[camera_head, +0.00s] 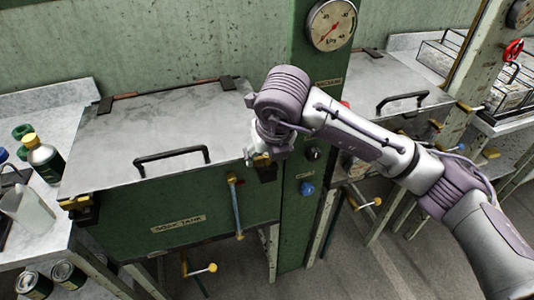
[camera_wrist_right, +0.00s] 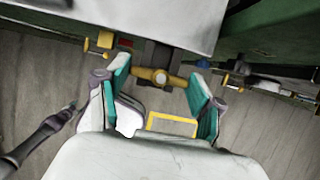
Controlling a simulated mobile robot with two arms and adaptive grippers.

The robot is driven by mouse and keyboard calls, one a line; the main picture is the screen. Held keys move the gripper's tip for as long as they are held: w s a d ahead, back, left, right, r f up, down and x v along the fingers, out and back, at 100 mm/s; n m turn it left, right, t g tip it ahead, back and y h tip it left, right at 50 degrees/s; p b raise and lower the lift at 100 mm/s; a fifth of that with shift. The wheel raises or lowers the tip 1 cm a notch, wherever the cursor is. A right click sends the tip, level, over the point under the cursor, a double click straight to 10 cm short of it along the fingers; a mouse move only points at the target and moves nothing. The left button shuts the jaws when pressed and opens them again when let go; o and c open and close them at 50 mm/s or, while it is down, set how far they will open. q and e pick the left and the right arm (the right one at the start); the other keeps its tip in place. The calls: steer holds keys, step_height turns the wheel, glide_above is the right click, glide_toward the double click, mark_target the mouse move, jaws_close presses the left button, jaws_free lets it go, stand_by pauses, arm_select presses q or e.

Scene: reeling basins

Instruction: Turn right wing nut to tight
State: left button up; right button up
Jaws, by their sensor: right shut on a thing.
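The green soap tank (camera_head: 180,222) stands at centre left with its flat grey lid (camera_head: 150,125) down. The right wing nut (camera_wrist_right: 161,77), yellow with two arms and a round centre, is at the lid's front right corner. My right gripper (camera_head: 258,160) is at that corner, coming in from the right and largely covering the nut. In the right wrist view its teal-padded fingers stand on both sides of the nut, shut on it. The left wing nut (camera_head: 76,203) is at the lid's front left corner. My left gripper is out of view.
A black handle (camera_head: 172,156) stands up from the lid. A green post with a pressure gauge (camera_head: 331,24) and a blue knob (camera_head: 306,188) rises right of the tank. A bottle (camera_head: 43,158) and a pale jug (camera_head: 28,208) stand on the left bench.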

steer(key=o, duration=1.1)
steer(key=shift+o, duration=0.2)
steer(key=v, duration=1.2)
steer(key=shift+d, duration=0.1)
